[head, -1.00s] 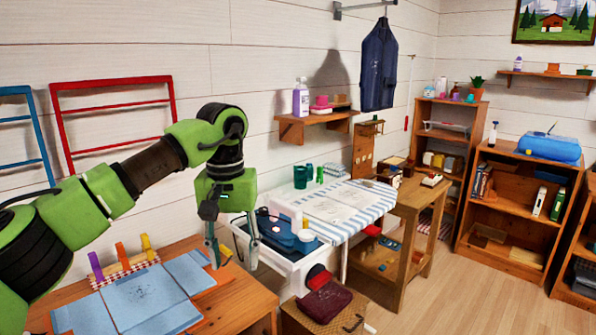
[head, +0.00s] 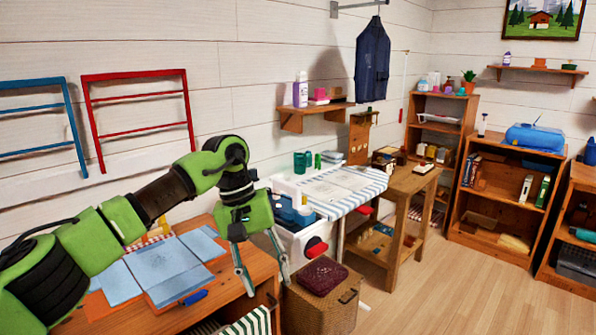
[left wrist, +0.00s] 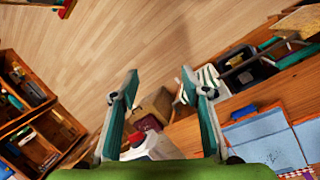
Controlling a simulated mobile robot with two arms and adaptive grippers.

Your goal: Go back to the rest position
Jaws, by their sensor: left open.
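My left gripper (head: 262,283) hangs at the end of my green arm, which comes in from the left in the head view. Its two fingers point down past the right edge of the wooden table (head: 262,262). The fingers are apart with nothing between them. In the left wrist view the open gripper (left wrist: 160,95) shows its two teal fingers on either side, with the wooden floor (left wrist: 140,50) beyond. My right gripper is not in view.
A wicker box (head: 320,300) with a dark red cloth (head: 322,275) stands right of the gripper. An ironing surface (head: 325,190) and shelves (head: 505,200) are farther back. Floor (head: 440,290) at right is clear.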

